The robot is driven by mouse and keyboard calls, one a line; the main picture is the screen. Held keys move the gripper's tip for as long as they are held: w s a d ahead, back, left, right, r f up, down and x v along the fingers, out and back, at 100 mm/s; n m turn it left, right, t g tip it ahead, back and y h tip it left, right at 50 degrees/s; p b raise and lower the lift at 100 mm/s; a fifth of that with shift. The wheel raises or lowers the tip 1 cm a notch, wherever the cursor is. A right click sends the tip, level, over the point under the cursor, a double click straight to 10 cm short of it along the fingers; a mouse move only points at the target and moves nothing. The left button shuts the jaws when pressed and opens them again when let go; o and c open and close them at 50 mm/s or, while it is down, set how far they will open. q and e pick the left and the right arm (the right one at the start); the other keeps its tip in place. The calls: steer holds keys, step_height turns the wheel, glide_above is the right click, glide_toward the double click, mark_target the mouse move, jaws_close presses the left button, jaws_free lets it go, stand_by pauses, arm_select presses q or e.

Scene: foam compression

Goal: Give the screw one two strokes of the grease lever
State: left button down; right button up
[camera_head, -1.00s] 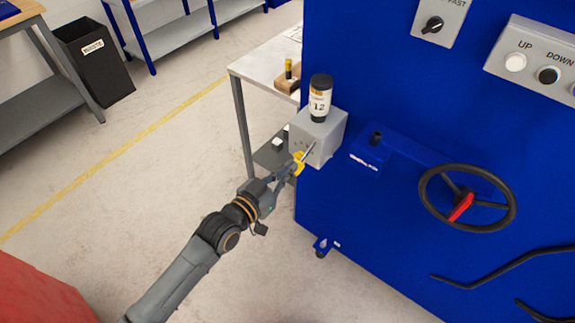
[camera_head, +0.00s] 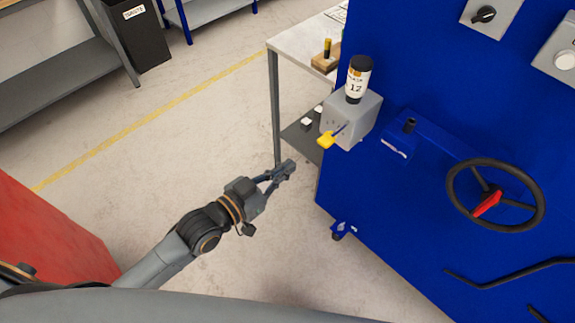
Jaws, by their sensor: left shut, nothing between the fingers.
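A grey grease unit (camera_head: 352,118) is fixed to the left side of the blue machine. A black cartridge (camera_head: 357,80) with a white label marked 12 stands upright on it. The grease lever's yellow grip (camera_head: 326,140) sticks out from the unit's front, pointing down and left. My left gripper (camera_head: 289,168) is shut and empty, below and left of the yellow grip and clear of it. My right gripper is not in view. The screw itself cannot be made out.
The blue machine (camera_head: 400,215) fills the right, with a black handwheel (camera_head: 462,208) that has a red handle. A light table (camera_head: 300,45) with a wooden block (camera_head: 326,63) stands behind the unit. A dark bin (camera_head: 139,40) is at the back left. Open floor (camera_head: 150,165) lies left.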

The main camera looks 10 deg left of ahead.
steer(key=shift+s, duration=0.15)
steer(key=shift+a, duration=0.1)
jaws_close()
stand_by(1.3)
